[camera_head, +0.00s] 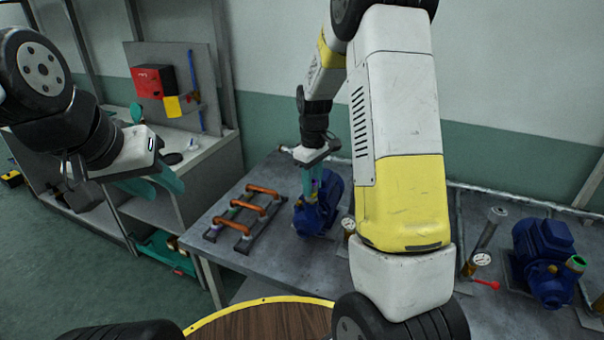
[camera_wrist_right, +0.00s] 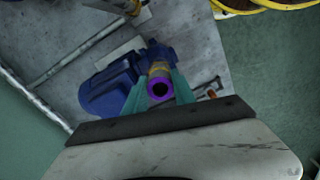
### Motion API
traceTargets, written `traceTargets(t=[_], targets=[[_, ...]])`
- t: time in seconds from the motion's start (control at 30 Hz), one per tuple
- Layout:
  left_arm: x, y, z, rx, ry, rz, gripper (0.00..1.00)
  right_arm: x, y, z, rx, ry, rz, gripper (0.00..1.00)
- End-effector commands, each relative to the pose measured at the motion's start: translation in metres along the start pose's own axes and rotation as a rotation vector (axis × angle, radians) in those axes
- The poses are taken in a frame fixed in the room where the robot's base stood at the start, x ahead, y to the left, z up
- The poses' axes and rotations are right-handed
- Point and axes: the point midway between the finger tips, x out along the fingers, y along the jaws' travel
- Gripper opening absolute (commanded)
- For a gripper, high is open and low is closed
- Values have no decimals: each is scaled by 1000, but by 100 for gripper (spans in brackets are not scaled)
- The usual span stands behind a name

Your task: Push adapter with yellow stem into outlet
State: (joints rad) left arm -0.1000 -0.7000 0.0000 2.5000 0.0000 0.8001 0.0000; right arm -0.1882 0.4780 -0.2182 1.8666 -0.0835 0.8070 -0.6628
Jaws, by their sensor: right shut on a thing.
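My right gripper (camera_head: 318,182) points down over the near blue pump (camera_head: 312,215) on the grey bench. In the right wrist view the right gripper (camera_wrist_right: 160,92) is shut, its teal fingers on either side of an adapter with a purple ring (camera_wrist_right: 158,88) facing the camera. A yellow stem (camera_wrist_right: 160,69) shows behind the ring, toward the blue pump (camera_wrist_right: 108,88). The outlet is hidden behind the adapter, so I cannot tell how deep the stem sits. My left gripper (camera_head: 158,184) hangs empty at the left, its teal fingers apart.
A rack with several orange-brown handles (camera_head: 262,191) lies left of the pump. A second blue pump (camera_head: 540,250) with a green port, a gauge (camera_head: 482,260) and a red lever (camera_head: 487,284) are at the right. A round wooden table (camera_head: 265,322) is in front.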

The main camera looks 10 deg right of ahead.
Motion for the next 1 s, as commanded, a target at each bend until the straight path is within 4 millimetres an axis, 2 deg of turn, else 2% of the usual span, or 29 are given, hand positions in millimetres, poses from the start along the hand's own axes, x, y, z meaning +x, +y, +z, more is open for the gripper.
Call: traceTargets(t=[0.5,0.53,0.63,0.67,1.0], targets=[[0,0,0,0,0,0,36,2,0,0,0,-1,0,0],[0,0,0,0,0,0,36,2,0,0,0,0,0,33],[0,0,0,0,0,0,36,2,0,0,0,0,0,53],[0,0,0,0,0,0,36,2,0,0,0,0,0,57],[0,0,0,0,0,0,36,0,0,0,0,1,1,57]])
